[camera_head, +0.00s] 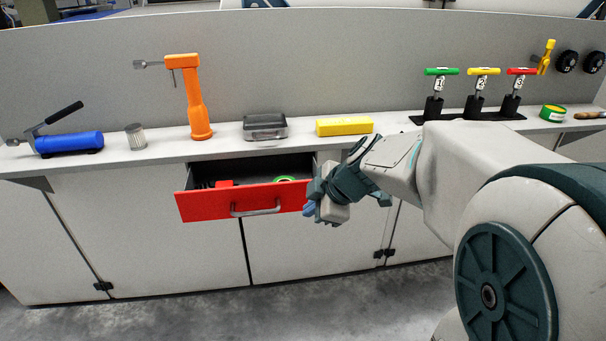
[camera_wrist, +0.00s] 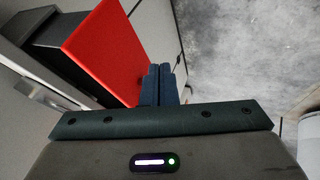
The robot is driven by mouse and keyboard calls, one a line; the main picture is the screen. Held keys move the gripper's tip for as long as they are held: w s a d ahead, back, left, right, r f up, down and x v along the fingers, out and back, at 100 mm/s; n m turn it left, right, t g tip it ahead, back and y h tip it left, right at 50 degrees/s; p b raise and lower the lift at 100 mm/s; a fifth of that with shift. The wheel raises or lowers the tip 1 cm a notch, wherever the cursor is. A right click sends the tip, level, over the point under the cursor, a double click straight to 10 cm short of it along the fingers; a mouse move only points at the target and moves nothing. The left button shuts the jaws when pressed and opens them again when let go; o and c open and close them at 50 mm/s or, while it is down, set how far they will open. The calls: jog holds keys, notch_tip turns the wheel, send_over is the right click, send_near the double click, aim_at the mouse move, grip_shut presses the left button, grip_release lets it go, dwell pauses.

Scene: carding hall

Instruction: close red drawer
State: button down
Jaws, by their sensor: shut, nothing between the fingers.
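The red drawer (camera_head: 205,207) stands pulled out from the cabinet under the worktop, with a grey bar handle (camera_head: 256,208) on its front. Inside it lie a red item (camera_head: 225,184) and a green round item (camera_head: 285,179). My gripper (camera_head: 309,209) is at the right end of the drawer front, with its fingers shut and empty. In the wrist view the red front (camera_wrist: 105,50) is just left of my shut fingers (camera_wrist: 162,72). I cannot tell whether the fingers touch it.
The worktop (camera_head: 225,147) above holds an orange tool (camera_head: 195,105), a grey box (camera_head: 265,127), a yellow block (camera_head: 344,126) and a blue cylinder tool (camera_head: 70,143). Three coloured T-handles (camera_head: 483,72) stand at the right. The floor (camera_head: 270,310) before the cabinet is clear.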

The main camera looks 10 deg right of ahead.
aim_at(296, 205)
jog(key=shift+w+a+f, duration=0.1)
jog(key=shift+w+f, duration=0.15)
jog(key=shift+w, duration=0.9)
jog(key=shift+w+f, duration=0.2)
jog(key=shift+w, duration=0.95)
